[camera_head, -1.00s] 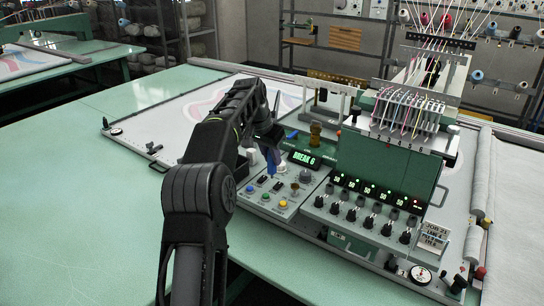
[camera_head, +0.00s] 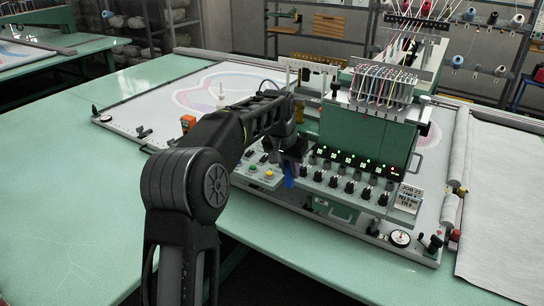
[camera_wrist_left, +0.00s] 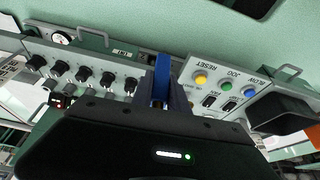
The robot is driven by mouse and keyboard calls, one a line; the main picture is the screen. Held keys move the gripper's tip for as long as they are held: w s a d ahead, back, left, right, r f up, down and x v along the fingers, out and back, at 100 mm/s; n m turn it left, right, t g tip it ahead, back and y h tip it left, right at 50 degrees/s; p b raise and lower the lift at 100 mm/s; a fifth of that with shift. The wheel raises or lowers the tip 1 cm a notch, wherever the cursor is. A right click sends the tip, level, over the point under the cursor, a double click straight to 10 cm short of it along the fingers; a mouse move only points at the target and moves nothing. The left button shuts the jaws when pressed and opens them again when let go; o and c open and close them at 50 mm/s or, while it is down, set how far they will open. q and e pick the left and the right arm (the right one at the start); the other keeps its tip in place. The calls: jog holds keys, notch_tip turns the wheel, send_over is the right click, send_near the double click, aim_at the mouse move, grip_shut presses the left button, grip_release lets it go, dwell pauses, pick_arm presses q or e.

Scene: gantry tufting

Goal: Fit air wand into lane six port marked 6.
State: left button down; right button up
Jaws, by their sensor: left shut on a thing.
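My left gripper (camera_head: 289,160) is shut on a slim blue piece (camera_head: 290,178), which appears to be the air wand. In the left wrist view the blue piece (camera_wrist_left: 162,82) stands upright between the dark fingers (camera_wrist_left: 167,98), in front of the control panel. The rest of the wand is hidden by the gripper. The green machine head (camera_head: 365,135) stands to the right of the gripper, with a row of small lane numbers (camera_head: 375,112) below the coloured threads. Its port marked 6 cannot be made out. My right gripper is out of view.
A row of black knobs (camera_head: 348,187) runs right of the gripper, under lit displays (camera_head: 348,162). Coloured buttons (camera_wrist_left: 226,86) lie beside it. An orange device (camera_head: 187,122) and a white bottle (camera_head: 221,95) stand behind my arm. The green table (camera_head: 80,220) is clear at left.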

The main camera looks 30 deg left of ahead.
pick_arm(q)
jog(key=s+d+f+b, duration=0.1)
jog(key=s+d+f, duration=0.2)
jog(key=d, duration=0.6)
jog(key=s+d+f+b, duration=0.1)
jog(key=s+d+f, duration=0.3)
jog(key=d, duration=0.5)
jog(key=shift+s+d+f+m, duration=0.15)
jog(key=shift+s+f+m, duration=0.05)
jog(key=shift+f+m, duration=0.2)
jog(key=shift+w, duration=0.1)
